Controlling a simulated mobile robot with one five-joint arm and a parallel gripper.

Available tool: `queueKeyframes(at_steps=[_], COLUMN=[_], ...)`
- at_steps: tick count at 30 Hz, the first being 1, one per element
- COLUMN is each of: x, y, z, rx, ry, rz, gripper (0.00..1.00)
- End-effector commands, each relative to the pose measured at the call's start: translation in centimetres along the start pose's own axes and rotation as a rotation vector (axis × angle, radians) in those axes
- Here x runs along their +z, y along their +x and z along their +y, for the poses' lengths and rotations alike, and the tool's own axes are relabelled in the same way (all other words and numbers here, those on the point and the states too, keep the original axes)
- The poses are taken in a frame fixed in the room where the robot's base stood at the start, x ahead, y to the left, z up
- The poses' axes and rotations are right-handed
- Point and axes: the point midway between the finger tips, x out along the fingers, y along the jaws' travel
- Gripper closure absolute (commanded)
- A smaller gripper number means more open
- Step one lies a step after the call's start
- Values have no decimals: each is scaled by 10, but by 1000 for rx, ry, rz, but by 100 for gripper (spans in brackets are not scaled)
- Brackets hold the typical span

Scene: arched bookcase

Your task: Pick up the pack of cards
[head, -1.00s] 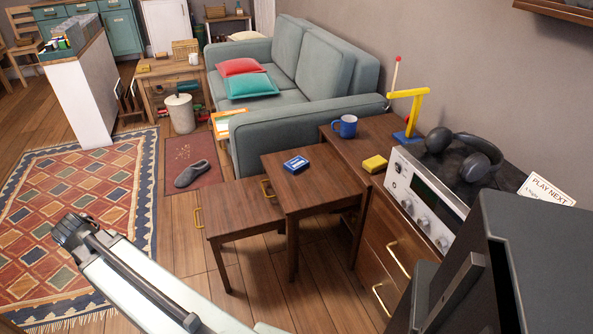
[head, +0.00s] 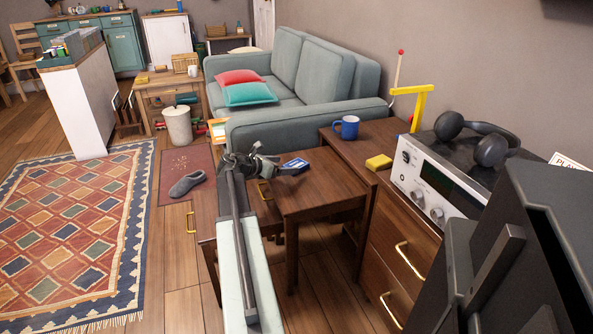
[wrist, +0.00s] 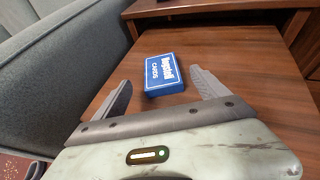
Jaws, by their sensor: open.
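The pack of cards (head: 295,164) is a small blue box with a white label. In the wrist view the pack (wrist: 164,74) lies just beyond and between the two open fingers of my gripper (wrist: 155,92). Its near end is close to the fingertips, and nothing is held. In the head view my gripper (head: 268,166) is at the left edge of the table top, close beside the pack. My arm hides part of the lower table.
A blue mug (head: 347,127) and a yellow block (head: 379,162) stand on the wooden cabinet behind. A silver receiver (head: 430,180) with headphones is at right. The sofa (head: 290,125) borders the table's far left. The table top around the pack is clear.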

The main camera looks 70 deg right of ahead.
Motion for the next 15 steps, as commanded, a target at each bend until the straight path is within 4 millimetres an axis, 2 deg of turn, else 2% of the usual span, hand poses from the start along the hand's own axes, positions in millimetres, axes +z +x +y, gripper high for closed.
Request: queueKeyframes(at_steps=[5, 12, 15], x=[-2, -3, -1], y=[10, 51, 53], z=[0, -2, -2], rx=[-1, -2, 0], ry=[2, 3, 2], rz=[1, 2, 2], gripper=[16, 16, 16])
